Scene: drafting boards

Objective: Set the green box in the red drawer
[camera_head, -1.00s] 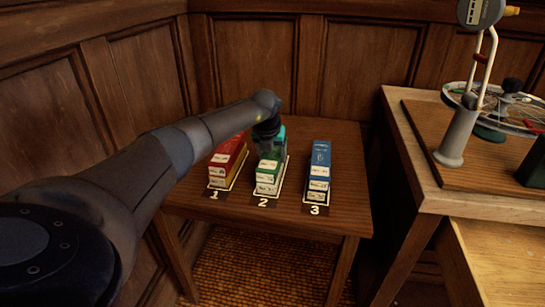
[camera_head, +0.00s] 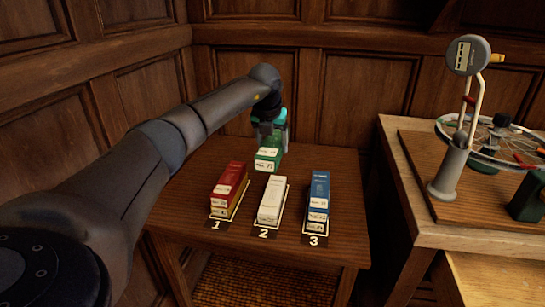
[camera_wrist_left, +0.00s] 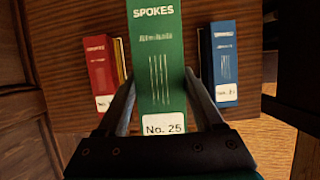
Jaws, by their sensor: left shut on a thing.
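The green box (camera_head: 267,160) is raised above the small table, over the spot marked 2. My left gripper (camera_head: 271,138) is shut on it. In the left wrist view the green box (camera_wrist_left: 157,60) reads "SPOKES" and "No. 25" and sits between the two fingers (camera_wrist_left: 159,88). A white box (camera_head: 271,199) lies below it at spot 2. No red drawer shows in these views. My right gripper is not in view.
A red box (camera_head: 229,183) tops the stack at spot 1, and a blue box (camera_head: 318,188) tops the stack at spot 3. On the right, a higher bench (camera_head: 400,180) carries a dial gauge stand (camera_head: 453,170) and a spoked wheel (camera_head: 487,143).

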